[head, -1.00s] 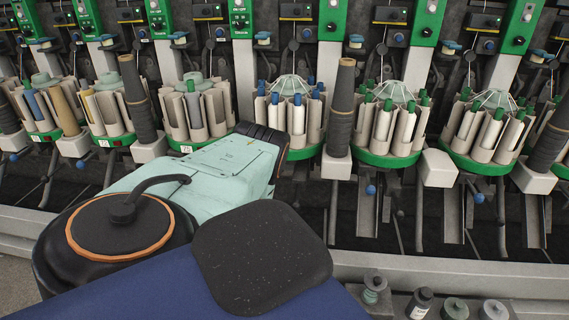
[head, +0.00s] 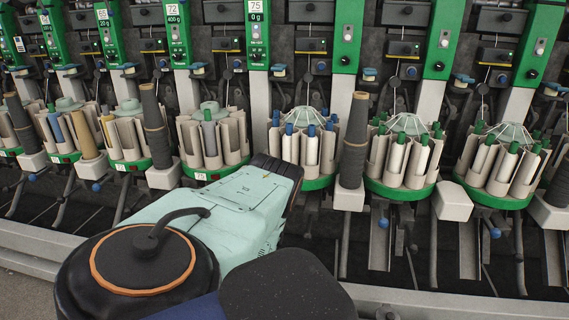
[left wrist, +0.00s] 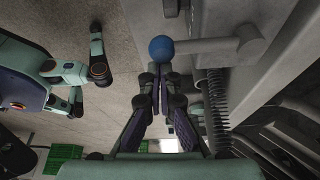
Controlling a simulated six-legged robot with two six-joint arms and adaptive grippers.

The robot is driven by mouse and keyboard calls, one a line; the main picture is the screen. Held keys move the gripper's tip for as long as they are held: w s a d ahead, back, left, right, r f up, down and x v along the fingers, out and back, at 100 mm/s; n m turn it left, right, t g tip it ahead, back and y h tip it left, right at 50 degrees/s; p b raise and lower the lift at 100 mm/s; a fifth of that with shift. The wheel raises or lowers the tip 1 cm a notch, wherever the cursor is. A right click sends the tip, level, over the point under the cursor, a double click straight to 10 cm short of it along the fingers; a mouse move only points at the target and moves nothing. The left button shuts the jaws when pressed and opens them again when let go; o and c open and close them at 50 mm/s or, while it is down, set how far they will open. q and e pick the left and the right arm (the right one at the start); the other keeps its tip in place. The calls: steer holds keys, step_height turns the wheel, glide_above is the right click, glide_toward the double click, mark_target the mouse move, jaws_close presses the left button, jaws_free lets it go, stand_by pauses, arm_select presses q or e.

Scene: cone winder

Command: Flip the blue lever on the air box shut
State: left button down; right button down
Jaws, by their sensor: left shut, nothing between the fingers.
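In the left wrist view a blue ball (left wrist: 161,48) sits on the end of a grey lever arm (left wrist: 205,46). The arm runs sideways from a round grey pivot (left wrist: 250,42) on a pale grey housing. My left gripper (left wrist: 160,72) is shut and empty, its fingertips pointing at the ball from just below it in the picture. I cannot tell whether they touch it. In the head view my left forearm hides this gripper and the machine part behind it. My right gripper is not visible.
Bobbin magazines with green rims (head: 398,190) stand in a row across the head view. Dark wound cones (head: 355,140) stand between them. Similar blue balls (head: 383,222) hang below other units. A coiled dark hose (left wrist: 218,110) runs close to the right of my left gripper.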

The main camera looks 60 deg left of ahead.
arm_select(q)
step_height(320, 180, up, 10)
steer(key=p, duration=0.6)
steer(key=shift+d+p, duration=0.15)
steer(key=shift+p, duration=0.15)
steer(key=shift+w+r, duration=0.1)
steer(key=shift+w, duration=0.05)
